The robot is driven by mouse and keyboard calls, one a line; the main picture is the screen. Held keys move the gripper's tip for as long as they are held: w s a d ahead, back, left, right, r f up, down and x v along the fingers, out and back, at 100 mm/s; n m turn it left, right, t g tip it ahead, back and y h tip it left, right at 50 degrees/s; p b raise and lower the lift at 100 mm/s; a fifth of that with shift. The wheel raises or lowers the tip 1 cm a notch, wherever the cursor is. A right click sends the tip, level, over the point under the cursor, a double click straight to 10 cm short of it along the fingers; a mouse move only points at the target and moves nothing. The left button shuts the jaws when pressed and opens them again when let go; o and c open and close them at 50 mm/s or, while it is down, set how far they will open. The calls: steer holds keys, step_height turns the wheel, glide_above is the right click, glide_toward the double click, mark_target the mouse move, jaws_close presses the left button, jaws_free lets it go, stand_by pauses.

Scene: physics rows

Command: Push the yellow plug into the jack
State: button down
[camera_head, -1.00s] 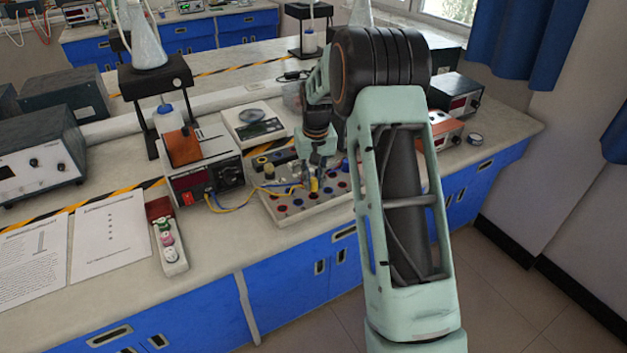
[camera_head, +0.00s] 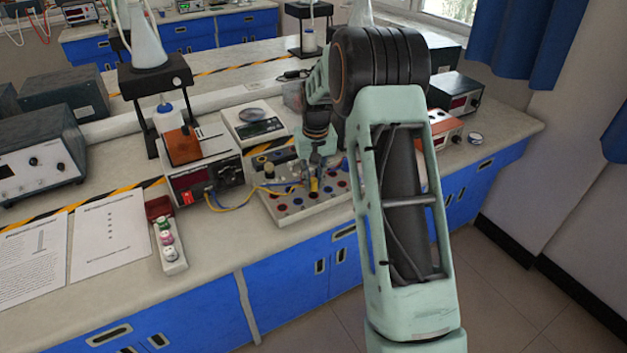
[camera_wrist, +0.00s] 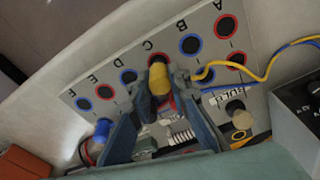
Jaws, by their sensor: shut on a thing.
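The yellow plug (camera_wrist: 160,82) is held between the two fingers of my gripper (camera_wrist: 156,88), which is shut on it. It also shows in the head view (camera_head: 314,185), over the white jack board (camera_head: 290,208). I cannot tell how deep the plug sits.
Yellow and blue wires (camera_wrist: 272,58) run across the board to the power supply (camera_head: 205,180) on its left. A bulb part (camera_wrist: 236,108) sits on the board. A scale (camera_head: 262,128) stands behind; papers (camera_head: 110,235) lie far left.

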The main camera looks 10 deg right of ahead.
steer(key=shift+f+b, duration=0.7)
steer(key=shift+f, duration=0.35)
stand_by(0.6)
steer(key=c, duration=1.7)
jaws_free()
steer(key=shift+c, duration=0.2)
steer(key=shift+o, duration=0.3)
steer(key=o, duration=0.4)
steer(key=shift+c, duration=0.2)
steer(key=shift+r+p, duration=2.05)
steer(key=shift+r, duration=1.25)
